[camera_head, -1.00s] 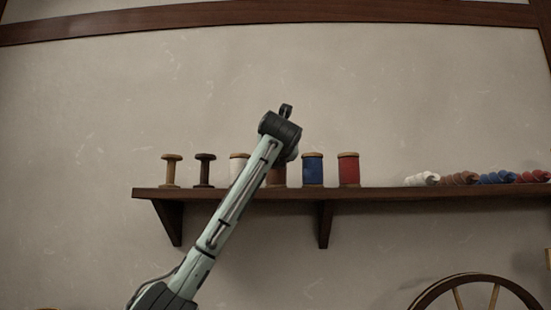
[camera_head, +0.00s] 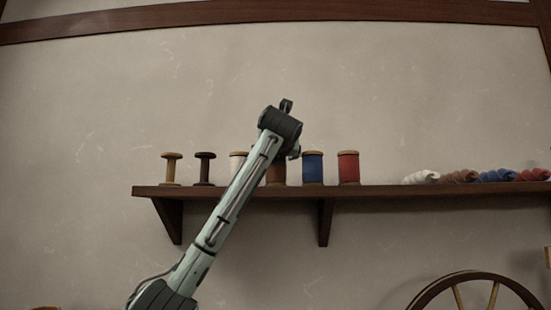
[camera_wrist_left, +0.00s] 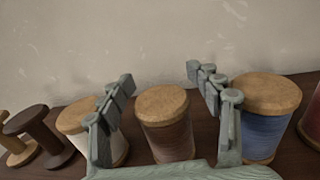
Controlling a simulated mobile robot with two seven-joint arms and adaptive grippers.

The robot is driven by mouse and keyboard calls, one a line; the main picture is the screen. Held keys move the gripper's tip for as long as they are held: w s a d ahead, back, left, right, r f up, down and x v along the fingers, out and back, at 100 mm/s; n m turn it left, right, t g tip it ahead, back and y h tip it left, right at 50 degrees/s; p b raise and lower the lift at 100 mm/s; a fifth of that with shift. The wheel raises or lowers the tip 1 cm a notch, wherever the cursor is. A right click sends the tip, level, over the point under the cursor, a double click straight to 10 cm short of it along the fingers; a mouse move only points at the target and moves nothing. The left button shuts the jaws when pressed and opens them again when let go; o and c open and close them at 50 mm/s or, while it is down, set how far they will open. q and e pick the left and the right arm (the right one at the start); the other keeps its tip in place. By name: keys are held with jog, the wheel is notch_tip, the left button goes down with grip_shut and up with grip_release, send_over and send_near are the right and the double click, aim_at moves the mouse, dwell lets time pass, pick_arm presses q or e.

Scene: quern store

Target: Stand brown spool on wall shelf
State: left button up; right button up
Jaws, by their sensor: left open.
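The brown spool (camera_wrist_left: 168,130) stands upright on the wall shelf (camera_head: 420,190), between the white spool (camera_wrist_left: 85,120) and the blue spool (camera_wrist_left: 264,120). In the head view the brown spool (camera_head: 276,173) is partly hidden by my left arm. My left gripper (camera_wrist_left: 160,78) is open, with one finger on each side of the brown spool in the wrist view. A gap shows between the spool and each finger. In the head view its fingers are mostly hidden behind the wrist. My right gripper is in neither view.
An empty tan spool (camera_head: 171,169) and an empty dark spool (camera_head: 205,169) stand at the shelf's left end. A red spool (camera_head: 348,168) stands right of the blue one. Rolled wool (camera_head: 458,177) lies farther right. A wheel (camera_head: 475,290) is below. Shelf between red spool and wool is clear.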

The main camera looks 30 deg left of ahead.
pick_arm(q)
jog(key=b+v, duration=0.1)
jog(key=v, duration=0.4)
jog(key=shift+s+d, duration=0.2)
jog(key=shift+s, duration=0.15)
jog(key=b+v, duration=0.1)
jog(key=v, duration=0.4)
jog(key=shift+s, duration=0.1)
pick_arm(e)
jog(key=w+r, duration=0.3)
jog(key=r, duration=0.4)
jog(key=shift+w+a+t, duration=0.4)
pick_arm(q)
jog(key=shift+d, duration=0.1)
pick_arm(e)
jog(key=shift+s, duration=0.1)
